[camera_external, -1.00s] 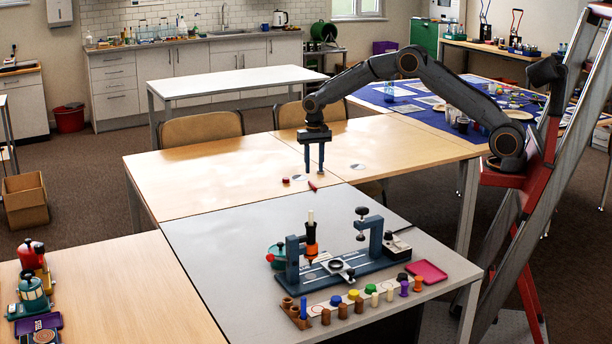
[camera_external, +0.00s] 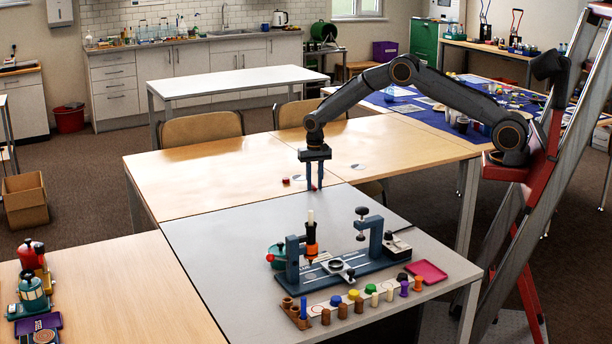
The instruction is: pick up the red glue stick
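A small red stick (camera_external: 314,188), which looks like the glue stick, is at the near edge of the wooden table, by the seam with the grey table. Only a little of it shows. My gripper (camera_external: 314,187) points straight down over it, with its two blue fingers on either side of the red. The fingers stand apart with a narrow gap. I cannot tell whether they touch the stick. A second small red piece (camera_external: 286,180) lies on the wooden table just left of my gripper, beside a white and dark disc (camera_external: 298,178).
The grey table (camera_external: 215,240) in front carries a blue press-like fixture (camera_external: 350,268), a row of coloured pegs and a red tray (camera_external: 427,271). Another pale disc (camera_external: 357,167) lies right of my gripper. The wooden table (camera_external: 210,180) is mostly clear.

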